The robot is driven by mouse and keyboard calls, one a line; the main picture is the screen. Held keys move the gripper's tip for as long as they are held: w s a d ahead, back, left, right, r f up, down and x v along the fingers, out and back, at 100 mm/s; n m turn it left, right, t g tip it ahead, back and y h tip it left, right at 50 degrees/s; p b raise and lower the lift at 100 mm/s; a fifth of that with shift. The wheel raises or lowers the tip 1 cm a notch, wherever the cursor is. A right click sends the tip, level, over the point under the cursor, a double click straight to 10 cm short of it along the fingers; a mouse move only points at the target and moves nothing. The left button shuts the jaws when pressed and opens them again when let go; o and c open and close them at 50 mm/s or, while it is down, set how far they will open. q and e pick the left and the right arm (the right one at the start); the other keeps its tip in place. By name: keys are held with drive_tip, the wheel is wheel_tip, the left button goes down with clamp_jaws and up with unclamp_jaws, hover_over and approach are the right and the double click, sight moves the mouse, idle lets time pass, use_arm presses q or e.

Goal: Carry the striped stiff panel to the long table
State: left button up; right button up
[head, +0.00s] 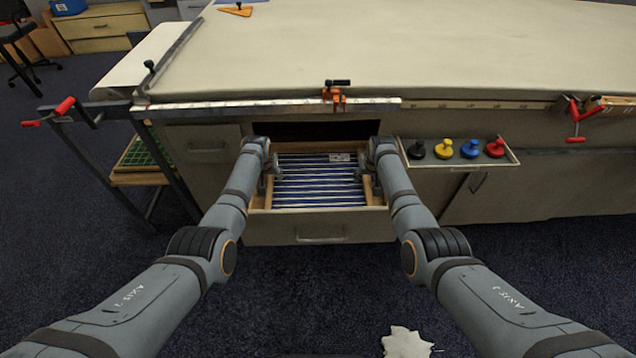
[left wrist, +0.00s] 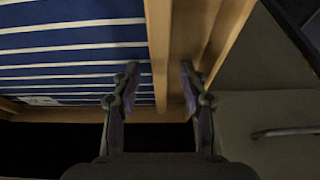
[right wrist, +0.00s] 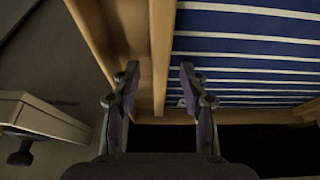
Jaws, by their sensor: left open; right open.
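The striped panel (head: 318,183), blue with white stripes, lies in an open drawer (head: 320,229) under the long table (head: 400,50). It also shows in the left wrist view (left wrist: 75,55) and in the right wrist view (right wrist: 245,60), with a wooden strip along each side. My left gripper (head: 266,185) is open at the panel's left side; in its wrist view its fingers (left wrist: 158,75) stand either side of the wooden strip. My right gripper (head: 370,182) is open at the right side, its fingers (right wrist: 158,75) likewise either side of a strip. I cannot tell whether either touches.
A shelf tray (head: 510,155) with several coloured knobs stands right of the drawer. An orange clamp (head: 334,97) sits on the table's front edge. Red-handled clamps (head: 573,118) stick out at the right and left. The tabletop is mostly clear, with an orange triangle (head: 236,10) far back.

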use_arm(q)
drive_tip(key=shift+f, duration=0.1)
clamp_jaws()
use_arm(e)
clamp_jaws()
